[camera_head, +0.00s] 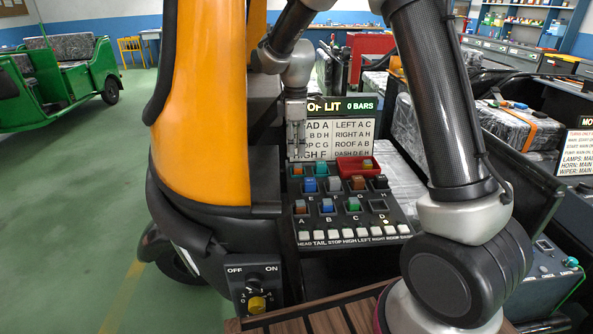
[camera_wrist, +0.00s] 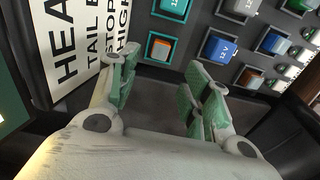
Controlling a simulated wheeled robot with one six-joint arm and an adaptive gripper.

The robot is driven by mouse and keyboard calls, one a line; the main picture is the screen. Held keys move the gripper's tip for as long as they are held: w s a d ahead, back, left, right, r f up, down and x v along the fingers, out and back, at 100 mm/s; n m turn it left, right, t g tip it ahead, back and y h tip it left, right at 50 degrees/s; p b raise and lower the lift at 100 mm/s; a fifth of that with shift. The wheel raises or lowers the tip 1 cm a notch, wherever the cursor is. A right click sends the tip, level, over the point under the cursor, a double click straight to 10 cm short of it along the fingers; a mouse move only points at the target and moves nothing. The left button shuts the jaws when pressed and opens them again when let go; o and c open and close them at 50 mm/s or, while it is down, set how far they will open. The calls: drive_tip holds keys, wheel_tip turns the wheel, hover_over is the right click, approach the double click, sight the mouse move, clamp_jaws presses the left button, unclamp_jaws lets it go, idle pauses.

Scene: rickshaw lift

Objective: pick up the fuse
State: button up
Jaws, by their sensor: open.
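Several coloured fuses sit in square sockets on a dark sloped panel (camera_head: 340,215). They include an orange fuse (camera_wrist: 162,47), a teal fuse (camera_wrist: 172,7) and a blue fuse (camera_wrist: 218,46). A red tray (camera_head: 345,163) at the panel's top right holds a small yellowish and green piece. The frames do not show which fuse the task means. My gripper (camera_wrist: 160,78) is open and empty, with green pads. In the wrist view the orange fuse lies just beyond the gap between its fingers. In the head view my gripper (camera_head: 296,145) hangs before the label board, above the panel's upper left.
A white label board (camera_head: 345,140) with a display above it stands behind the panel. A row of white switches (camera_head: 350,234) runs along the panel's front edge. The yellow body post (camera_head: 200,100) is close on the left. A knob box (camera_head: 253,288) sits below left.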

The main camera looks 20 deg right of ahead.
sight(295, 165)
wheel_tip(295, 165, down, 7)
drive_tip(key=shift+w+a+r, duration=0.1)
drive_tip(key=shift+a, duration=0.05)
drive_tip(key=shift+c, duration=0.4)
drive_tip(key=c, duration=0.7)
